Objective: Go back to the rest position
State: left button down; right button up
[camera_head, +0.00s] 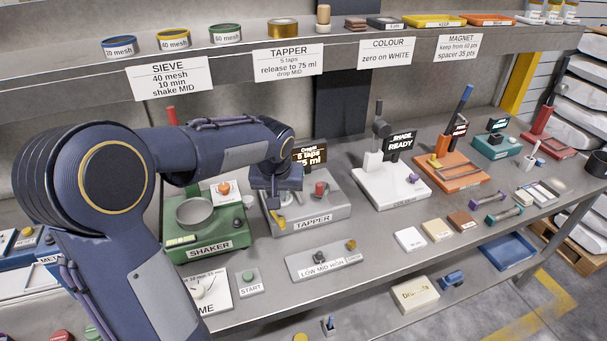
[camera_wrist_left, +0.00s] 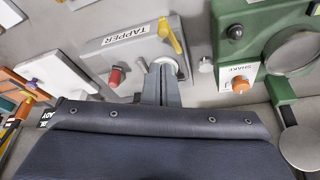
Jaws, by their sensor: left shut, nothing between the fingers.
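My left arm comes in from the left in the head view and reaches over the bench. Its gripper (camera_head: 274,200) points down above the left part of the grey TAPPER station (camera_head: 310,219). In the left wrist view the two fingers (camera_wrist_left: 162,70) are together with nothing between them. They overlap the round metal part of the tapper (camera_wrist_left: 120,42) in that view; I cannot tell whether they touch it. The tapper's yellow lever and red knob stand clear beside the fingers. My right gripper does not show.
The green SHAKER (camera_head: 207,247) stands left of the tapper. The white COLOUR station (camera_head: 392,187) and an orange station (camera_head: 446,172) stand to the right. A control panel with LOW MID HIGH (camera_head: 322,260) lies in front. A shelf (camera_head: 230,60) with sieves runs above the bench.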

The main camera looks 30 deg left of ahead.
pick_arm(q)
jog(key=s+d+m+h, duration=0.1)
jog(key=s+d+h, duration=0.1)
jog(key=s+d, duration=0.2)
jog(key=s+d+m+t+h, duration=0.1)
jog(key=s+d, duration=0.4)
jog(key=s, duration=0.6)
jog(key=s+d+m+t+h, duration=0.1)
jog(key=s+d+h, duration=0.1)
jog(key=s+d, duration=0.3)
jog(key=s, duration=0.3)
jog(key=shift+s+r+m+h, duration=0.15)
jog(key=shift+r+m+h, duration=0.15)
jog(key=shift+r, duration=0.05)
